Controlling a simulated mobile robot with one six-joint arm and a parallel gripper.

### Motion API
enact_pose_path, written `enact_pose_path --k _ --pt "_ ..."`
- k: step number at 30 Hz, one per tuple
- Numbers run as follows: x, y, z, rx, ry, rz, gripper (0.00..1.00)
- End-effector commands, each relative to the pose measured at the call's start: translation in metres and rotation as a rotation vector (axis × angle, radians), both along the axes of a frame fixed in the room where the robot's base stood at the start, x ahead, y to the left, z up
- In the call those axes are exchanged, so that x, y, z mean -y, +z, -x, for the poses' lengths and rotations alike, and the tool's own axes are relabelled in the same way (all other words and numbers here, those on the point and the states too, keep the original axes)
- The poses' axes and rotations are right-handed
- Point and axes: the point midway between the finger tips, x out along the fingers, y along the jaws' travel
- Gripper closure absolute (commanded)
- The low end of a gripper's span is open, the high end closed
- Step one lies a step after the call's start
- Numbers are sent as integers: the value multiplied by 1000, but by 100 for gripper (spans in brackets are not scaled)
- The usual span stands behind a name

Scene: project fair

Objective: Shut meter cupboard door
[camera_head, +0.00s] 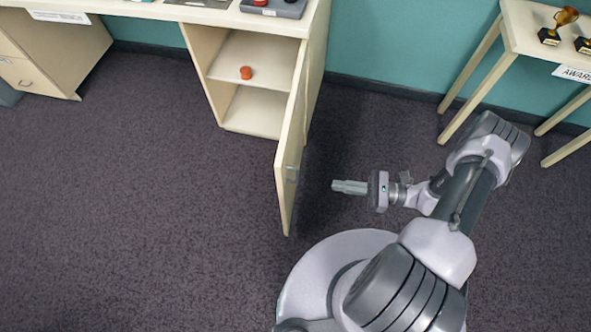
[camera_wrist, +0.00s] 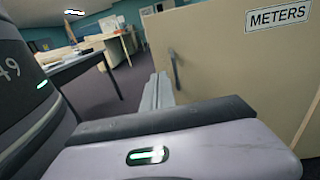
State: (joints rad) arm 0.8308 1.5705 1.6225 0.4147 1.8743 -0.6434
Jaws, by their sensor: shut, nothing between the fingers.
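The meter cupboard (camera_head: 250,127) stands against the wall with its cream door (camera_head: 290,150) swung wide open toward me. A red-orange round object (camera_head: 246,73) sits on the inner shelf. My gripper (camera_head: 336,186) is shut and empty, a short way to the right of the door's outer face, its fingers pointing at it. In the wrist view the door's outer face (camera_wrist: 230,70) fills the right side, with a METERS sign (camera_wrist: 283,16) and a grey upright handle (camera_wrist: 174,70). My gripper's fingers (camera_wrist: 158,88) show just below and left of the handle; I cannot tell any contact.
An award table (camera_head: 520,35) with small trophies (camera_head: 562,20) stands at the right. A drawer cabinet (camera_head: 35,60) stands at the left. Dark carpet (camera_head: 140,200) is clear left of the door. A grey tray (camera_head: 275,8) sits on the countertop.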

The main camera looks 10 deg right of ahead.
Motion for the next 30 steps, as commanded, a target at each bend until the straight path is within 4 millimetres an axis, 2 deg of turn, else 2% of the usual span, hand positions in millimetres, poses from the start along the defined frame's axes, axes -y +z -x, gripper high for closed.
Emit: enact_pose_path --k 5,18,24,30 --pt "-25 -2 -6 -2 5 -1 100" --pt "-114 -3 -30 -3 8 0 100" --pt "-132 -1 -35 -2 5 0 100" --pt "-134 0 -36 -2 4 0 100"
